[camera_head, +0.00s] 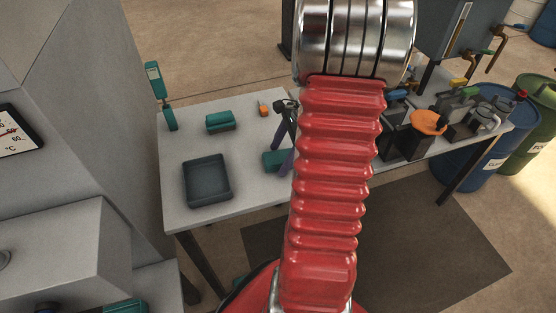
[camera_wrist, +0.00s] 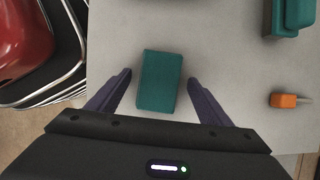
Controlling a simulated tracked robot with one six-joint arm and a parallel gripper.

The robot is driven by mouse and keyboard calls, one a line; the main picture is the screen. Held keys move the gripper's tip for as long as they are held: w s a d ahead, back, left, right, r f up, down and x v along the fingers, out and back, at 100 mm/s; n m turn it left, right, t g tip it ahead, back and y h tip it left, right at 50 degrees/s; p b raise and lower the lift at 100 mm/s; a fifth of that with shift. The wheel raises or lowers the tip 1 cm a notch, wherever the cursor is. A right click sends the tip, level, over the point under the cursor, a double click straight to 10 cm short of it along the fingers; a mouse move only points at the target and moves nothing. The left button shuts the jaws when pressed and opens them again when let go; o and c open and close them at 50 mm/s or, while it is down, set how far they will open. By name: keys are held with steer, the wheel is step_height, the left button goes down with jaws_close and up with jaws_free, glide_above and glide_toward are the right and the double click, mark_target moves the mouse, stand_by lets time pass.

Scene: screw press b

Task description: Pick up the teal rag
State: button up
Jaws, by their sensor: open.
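The teal rag (camera_wrist: 158,82) is a flat, folded rectangle on the grey table (camera_wrist: 225,60). In the head view the rag (camera_head: 272,160) is partly hidden behind my red arm and a purple finger. My gripper (camera_wrist: 160,77) is open above the table, with its two purple fingers on either side of the rag. A gap shows between the rag and each finger, narrower on the left. I cannot tell how high the fingertips are above the table.
A teal lidded box (camera_head: 220,122) and an orange-handled tool (camera_head: 263,108) lie near the rag. A dark tray (camera_head: 208,204) sits at the table's front left. A teal upright device (camera_head: 155,80) stands at the back left corner. Pumps and valves crowd the right bench.

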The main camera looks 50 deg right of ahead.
mark_target(282, 156)
steer(key=shift+f, duration=0.1)
steer(key=shift+c, duration=0.2)
steer(key=c, duration=1.1)
step_height(282, 156, up, 10)
stand_by(0.5)
steer(key=o, duration=0.5)
steer(key=c, duration=0.6)
steer(key=shift+s, duration=0.1)
